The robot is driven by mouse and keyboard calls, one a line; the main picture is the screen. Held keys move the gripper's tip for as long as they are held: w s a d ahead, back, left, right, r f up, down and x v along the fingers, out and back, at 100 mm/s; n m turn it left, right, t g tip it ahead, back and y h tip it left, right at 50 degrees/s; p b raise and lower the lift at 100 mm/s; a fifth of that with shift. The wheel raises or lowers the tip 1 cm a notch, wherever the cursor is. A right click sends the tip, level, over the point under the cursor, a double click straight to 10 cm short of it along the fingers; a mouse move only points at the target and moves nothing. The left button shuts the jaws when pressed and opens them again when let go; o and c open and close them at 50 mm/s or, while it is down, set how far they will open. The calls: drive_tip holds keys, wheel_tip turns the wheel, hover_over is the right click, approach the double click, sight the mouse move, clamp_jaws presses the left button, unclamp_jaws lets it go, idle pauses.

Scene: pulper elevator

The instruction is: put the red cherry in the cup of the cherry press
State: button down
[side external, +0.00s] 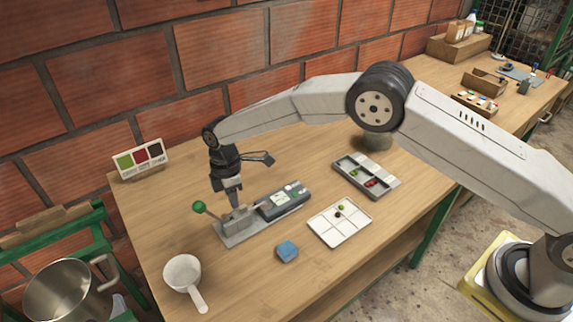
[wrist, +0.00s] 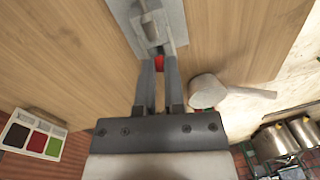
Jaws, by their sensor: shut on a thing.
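My gripper (side external: 232,202) is over the cherry press (side external: 232,234), a grey metal base with a green-knobbed lever (side external: 199,206) and a grey box with a display (side external: 284,199). In the wrist view my gripper (wrist: 159,66) is shut on the red cherry (wrist: 159,62), held between the fingertips. The cherry is right by the metal part of the press (wrist: 150,25) in that view. The cup is not clearly visible, and I cannot tell whether the cherry touches it. The cherry is hidden in the side view.
A white scoop (side external: 184,275) and a blue sponge (side external: 287,250) lie near the front edge. A white divided tray (side external: 346,234) and a grey compartment tray (side external: 350,178) with cherries are to the right. A colour card (side external: 140,158) stands at the back left.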

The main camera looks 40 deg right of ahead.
drive_tip(key=shift+f, duration=1.55)
drive_tip(key=shift+f, duration=0.1)
drive_tip(key=c, duration=0.6)
unclamp_jaws()
drive_tip(key=shift+c, duration=0.2)
wheel_tip(320, 180, up, 8)
drive_tip(key=shift+w, duration=0.45)
drive_tip(key=shift+f, duration=0.1)
drive_tip(key=shift+d, duration=0.15)
